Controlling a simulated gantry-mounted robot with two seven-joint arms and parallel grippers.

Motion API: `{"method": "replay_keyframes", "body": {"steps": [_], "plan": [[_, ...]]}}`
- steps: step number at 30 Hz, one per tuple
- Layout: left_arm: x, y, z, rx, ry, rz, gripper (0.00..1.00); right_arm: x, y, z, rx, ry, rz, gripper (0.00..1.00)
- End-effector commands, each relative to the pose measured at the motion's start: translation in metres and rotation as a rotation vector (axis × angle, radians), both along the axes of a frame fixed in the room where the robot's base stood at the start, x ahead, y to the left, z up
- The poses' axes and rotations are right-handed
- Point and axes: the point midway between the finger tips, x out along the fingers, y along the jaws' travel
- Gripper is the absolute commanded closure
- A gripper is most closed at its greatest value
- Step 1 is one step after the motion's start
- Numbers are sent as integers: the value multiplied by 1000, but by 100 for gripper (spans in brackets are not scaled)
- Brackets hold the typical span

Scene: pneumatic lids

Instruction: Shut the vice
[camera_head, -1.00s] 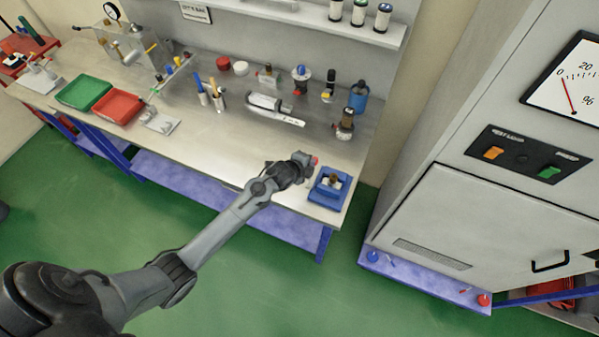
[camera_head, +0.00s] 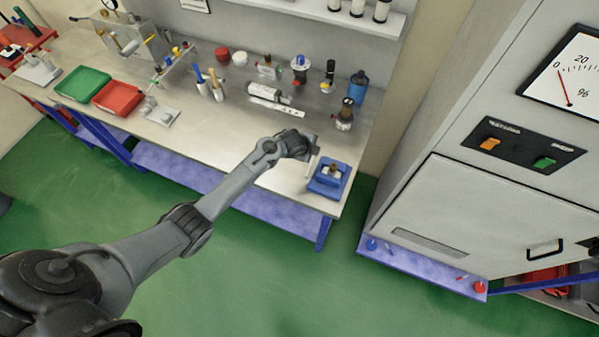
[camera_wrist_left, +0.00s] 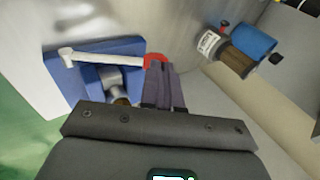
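The blue vice (camera_head: 324,189) sits at the right front corner of the workbench. In the left wrist view the vice (camera_wrist_left: 62,72) is at the upper left, with a pale lever (camera_wrist_left: 105,59) across it that ends in a red knob (camera_wrist_left: 154,58). My left gripper (camera_head: 314,150) is just behind and left of the vice. In the wrist view its fingers (camera_wrist_left: 163,68) are close together, right at the red knob and partly covering it. I cannot tell whether they touch it. The gripper body hides the near part of the vice. My right gripper is not in view.
A brown and blue bottle-like device (camera_wrist_left: 232,55) stands beyond the vice; it is also on the bench in the head view (camera_head: 344,121). Green (camera_head: 82,84) and red (camera_head: 118,97) trays are at the left. A grey cabinet (camera_head: 490,215) stands right of the bench.

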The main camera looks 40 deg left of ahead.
Motion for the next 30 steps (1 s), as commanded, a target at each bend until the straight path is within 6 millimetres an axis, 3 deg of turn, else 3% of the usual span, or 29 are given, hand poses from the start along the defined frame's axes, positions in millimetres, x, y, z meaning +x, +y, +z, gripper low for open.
{"method": "replay_keyframes", "body": {"steps": [6,14,24,26,30], "plan": [[-4,2,-8,1,12,5,100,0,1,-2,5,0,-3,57],[-7,2,0,3,12,4,100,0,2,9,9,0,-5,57],[-16,-1,42,3,6,-6,100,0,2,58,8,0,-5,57],[-22,0,43,1,0,-5,100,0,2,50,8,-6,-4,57],[-34,0,65,0,0,-6,100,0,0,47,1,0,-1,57]]}}
